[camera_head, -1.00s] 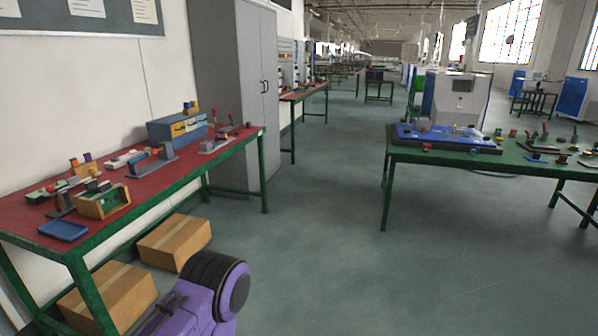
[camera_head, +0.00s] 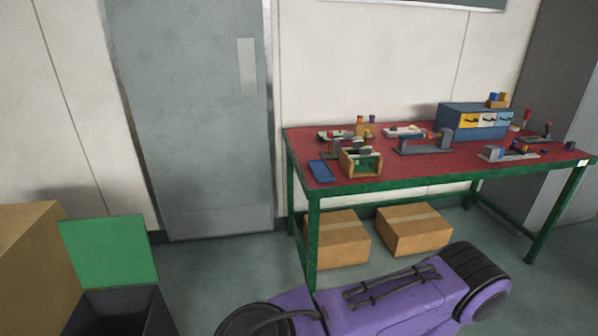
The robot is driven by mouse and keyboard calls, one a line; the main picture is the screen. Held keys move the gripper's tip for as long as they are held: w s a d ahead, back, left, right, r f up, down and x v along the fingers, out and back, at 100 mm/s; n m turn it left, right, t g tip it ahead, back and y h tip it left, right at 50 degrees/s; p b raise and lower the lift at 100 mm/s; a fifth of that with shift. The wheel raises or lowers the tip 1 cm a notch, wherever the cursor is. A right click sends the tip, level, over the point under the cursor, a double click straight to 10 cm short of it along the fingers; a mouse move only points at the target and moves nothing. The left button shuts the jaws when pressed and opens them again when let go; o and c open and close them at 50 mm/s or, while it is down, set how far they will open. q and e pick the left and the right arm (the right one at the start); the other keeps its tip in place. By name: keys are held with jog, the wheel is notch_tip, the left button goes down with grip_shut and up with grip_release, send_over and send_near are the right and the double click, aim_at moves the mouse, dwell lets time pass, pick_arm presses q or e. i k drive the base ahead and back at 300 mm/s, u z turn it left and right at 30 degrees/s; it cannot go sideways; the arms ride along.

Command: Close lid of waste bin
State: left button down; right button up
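The waste bin (camera_head: 150,318) stands at the lower left, dark grey, its lower part cut off by the frame's edge. Its green lid (camera_head: 108,252) is open and stands up at the bin's back, tilted. The opening looks dark inside, and I cannot tell what is in it. Neither of my grippers is in view.
A cardboard box (camera_head: 28,262) stands left of the bin. A purple wheeled machine (camera_head: 400,305) lies on the floor to the right. Behind it is a red-topped workbench (camera_head: 400,170) with cardboard boxes (camera_head: 336,240) beneath. A grey door (camera_head: 190,120) is behind the bin.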

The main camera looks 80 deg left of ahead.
aim_at(110, 252)
jog(key=u, duration=0.7)
jog(key=i, duration=1)
jog(key=u, duration=3.1)
